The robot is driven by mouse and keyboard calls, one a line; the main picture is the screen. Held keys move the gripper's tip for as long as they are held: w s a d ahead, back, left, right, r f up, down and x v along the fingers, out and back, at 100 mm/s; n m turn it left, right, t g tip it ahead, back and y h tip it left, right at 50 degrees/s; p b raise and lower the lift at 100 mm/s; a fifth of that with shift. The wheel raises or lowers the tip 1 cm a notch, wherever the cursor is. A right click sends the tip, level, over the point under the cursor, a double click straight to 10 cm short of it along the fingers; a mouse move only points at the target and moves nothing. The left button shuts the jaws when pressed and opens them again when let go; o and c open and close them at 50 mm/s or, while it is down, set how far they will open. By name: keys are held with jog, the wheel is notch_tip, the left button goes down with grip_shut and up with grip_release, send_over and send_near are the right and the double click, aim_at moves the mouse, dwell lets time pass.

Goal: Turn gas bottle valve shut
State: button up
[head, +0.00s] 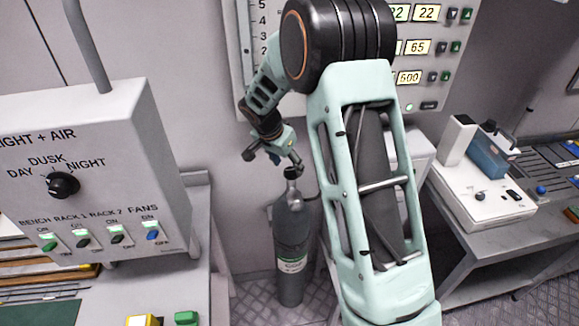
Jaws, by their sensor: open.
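The gas bottle (291,240) is a dark grey cylinder with a white and green label, standing upright on the floor against the back wall. Its valve (292,174) is at the narrow neck on top, small and partly hidden by my gripper. My gripper (274,160) is open, just above and to the left of the valve, with its right finger over or in front of the bottle top. I cannot tell whether that finger touches the valve. Nothing shows between the fingers.
A control box with a DAY/DUSK/NIGHT knob (63,185) and several switches stands at left on a bench. A wall panel with number displays (416,46) is behind my arm. A bench (490,232) with a white device (482,190) is at right. My arm hides the area right of the bottle.

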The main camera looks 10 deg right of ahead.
aim_at(291, 171)
jog(key=shift+x, duration=1.6)
jog(key=c, duration=1.2)
jog(key=shift+o, duration=0.2)
